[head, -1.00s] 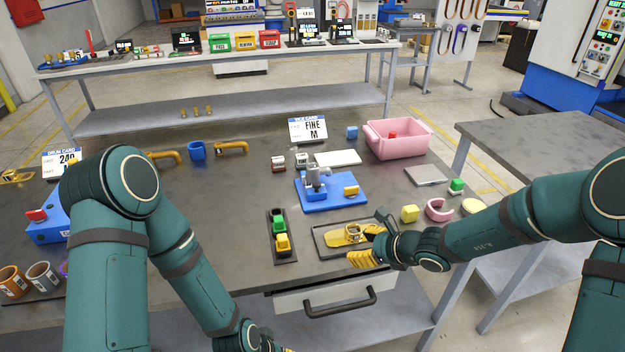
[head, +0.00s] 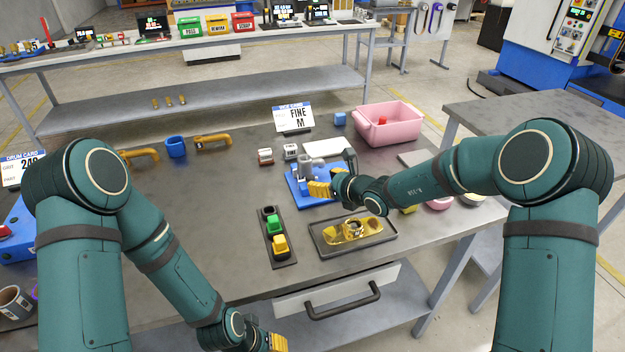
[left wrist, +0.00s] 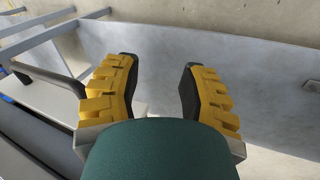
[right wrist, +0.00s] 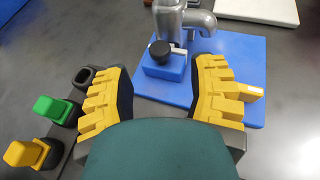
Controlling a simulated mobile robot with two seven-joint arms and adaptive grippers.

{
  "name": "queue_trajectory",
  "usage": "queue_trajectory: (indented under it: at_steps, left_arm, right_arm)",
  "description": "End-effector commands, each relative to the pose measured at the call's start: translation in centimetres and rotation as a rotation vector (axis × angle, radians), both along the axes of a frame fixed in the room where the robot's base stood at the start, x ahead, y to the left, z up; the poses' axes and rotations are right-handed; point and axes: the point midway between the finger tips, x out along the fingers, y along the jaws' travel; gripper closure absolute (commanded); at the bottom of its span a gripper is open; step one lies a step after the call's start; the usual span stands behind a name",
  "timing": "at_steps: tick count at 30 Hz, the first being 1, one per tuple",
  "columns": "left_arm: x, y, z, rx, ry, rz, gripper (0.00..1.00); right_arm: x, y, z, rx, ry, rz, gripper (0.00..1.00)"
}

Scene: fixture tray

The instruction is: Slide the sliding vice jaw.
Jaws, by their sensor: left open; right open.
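The blue base plate (right wrist: 232,50) lies on the workbench and carries a grey pipe-like fitting (right wrist: 168,18) and a small blue block with a black knob (right wrist: 163,68). A yellow block (right wrist: 243,92) on the plate is partly hidden behind a finger. I cannot tell for certain which part is the sliding jaw. My right gripper (head: 336,178) is open and empty over the plate (head: 298,199); in the right wrist view the knobbed block shows ahead between its fingertips. My left gripper (left wrist: 158,75) is open and empty, low by the bench front.
A dark tray (head: 388,245) with a gold part (head: 352,230) lies in front of the plate. A dark holder (head: 283,263) with green and yellow pieces stands to its left. A pink bin (head: 385,130) and a white slab (head: 325,147) are behind. A drawer handle (head: 343,302) juts from the bench.

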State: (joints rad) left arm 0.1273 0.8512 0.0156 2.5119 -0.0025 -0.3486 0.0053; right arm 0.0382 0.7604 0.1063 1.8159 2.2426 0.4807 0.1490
Motion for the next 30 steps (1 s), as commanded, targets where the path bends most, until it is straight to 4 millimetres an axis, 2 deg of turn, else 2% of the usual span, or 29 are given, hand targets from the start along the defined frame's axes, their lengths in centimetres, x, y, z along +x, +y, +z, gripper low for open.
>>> queue_trajectory:
  at_steps: [3, 9, 21, 22, 27, 30]
  left_arm:
    - [0.0, 0.0, -0.2, 0.0, -0.001, 0.0, 0.59]
    - [0.1, 0.0, -0.3, 0.0, -0.002, 0.001, 0.59]
    - [0.1, 0.0, -0.4, 0.0, -0.003, 0.001, 0.59]
    - [0.1, 0.0, -0.4, 0.0, -0.003, 0.001, 0.59]
    - [0.1, 0.0, -0.4, 0.0, -0.002, 0.001, 0.59]
    - [0.1, 0.0, -0.4, 0.0, -0.002, 0.001, 0.59]
  right_arm:
    - [1.5, 1.4, -0.9, 0.0, 0.0, 0.001, 0.43]
    - [3.2, 2.8, -1.8, -0.001, 0.0, 0.001, 0.43]
    - [3.7, 3.2, -2.0, -0.001, 0.0, 0.0, 0.43]
    - [3.7, 3.2, -2.0, -0.001, 0.0, 0.0, 0.41]
    - [3.7, 3.2, -2.0, -0.001, 0.0, 0.0, 1.0]
    - [3.7, 3.2, -2.0, -0.001, 0.0, 0.0, 1.0]
